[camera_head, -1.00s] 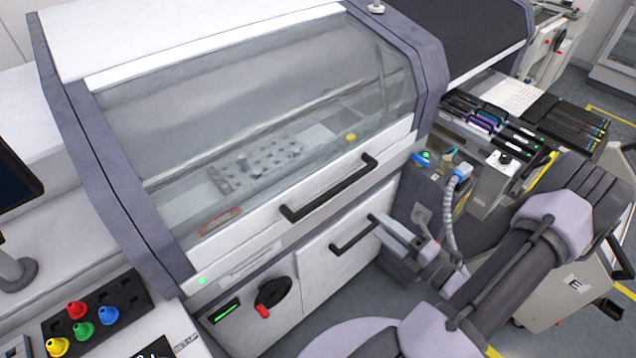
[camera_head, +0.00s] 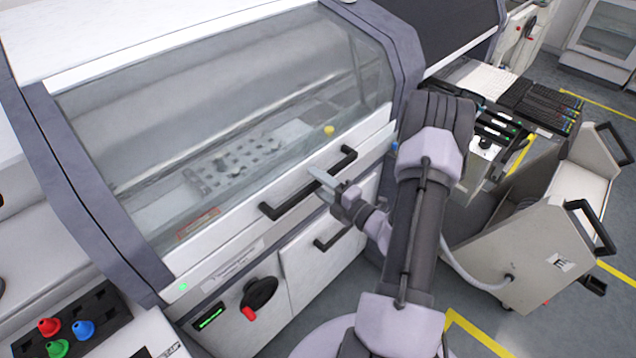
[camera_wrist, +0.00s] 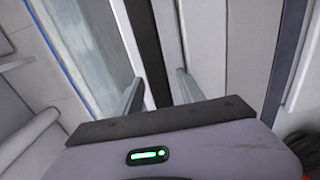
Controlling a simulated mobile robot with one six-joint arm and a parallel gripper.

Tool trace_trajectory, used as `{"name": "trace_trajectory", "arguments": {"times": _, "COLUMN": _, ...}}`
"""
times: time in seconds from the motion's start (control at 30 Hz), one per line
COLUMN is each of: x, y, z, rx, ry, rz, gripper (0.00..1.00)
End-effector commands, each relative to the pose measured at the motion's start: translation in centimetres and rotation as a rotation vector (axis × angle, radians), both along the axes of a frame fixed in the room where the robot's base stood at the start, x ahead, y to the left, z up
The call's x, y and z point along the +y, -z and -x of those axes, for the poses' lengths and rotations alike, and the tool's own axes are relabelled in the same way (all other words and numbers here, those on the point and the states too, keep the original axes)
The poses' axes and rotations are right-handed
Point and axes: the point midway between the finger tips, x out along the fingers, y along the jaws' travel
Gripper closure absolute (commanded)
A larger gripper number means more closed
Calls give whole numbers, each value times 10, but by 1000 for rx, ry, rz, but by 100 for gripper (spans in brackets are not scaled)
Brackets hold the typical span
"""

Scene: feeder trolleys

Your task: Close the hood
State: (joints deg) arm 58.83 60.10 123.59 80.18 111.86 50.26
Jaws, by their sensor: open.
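The hood (camera_head: 225,110) is a clear curved cover with a white lower rail. It is down, its rail lying along the machine's front panel. A black bar handle (camera_head: 285,200) is fixed to the rail and also shows in the wrist view (camera_wrist: 146,45). My gripper (camera_head: 324,182) is open at the right part of the handle. In the wrist view my gripper (camera_wrist: 158,88) has one finger on each side of the black bar, with gaps beside it. I cannot tell whether a finger touches it.
A lower door handle (camera_head: 333,238) and a black rotary switch with a red tip (camera_head: 258,295) are below the rail. Coloured buttons (camera_head: 66,330) stand at the lower left. A trolley (camera_head: 535,235) stands to the right.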

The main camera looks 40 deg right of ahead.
Motion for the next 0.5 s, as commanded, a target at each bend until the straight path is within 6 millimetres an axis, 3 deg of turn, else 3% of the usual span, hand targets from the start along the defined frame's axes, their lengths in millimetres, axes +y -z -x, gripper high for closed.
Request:
{"name": "trace_trajectory", "arguments": {"times": 0.07, "x": 0, "y": 0, "z": 0, "rx": 0, "ry": 0, "rz": 0, "gripper": 55}}
{"name": "trace_trajectory", "arguments": {"times": 0.3, "x": 0, "y": 0, "z": 0, "rx": 0, "ry": 0, "rz": 1, "gripper": 100}}
{"name": "trace_trajectory", "arguments": {"times": 0.5, "x": 0, "y": 0, "z": 1, "rx": 0, "ry": -1, "rz": 1, "gripper": 100}}
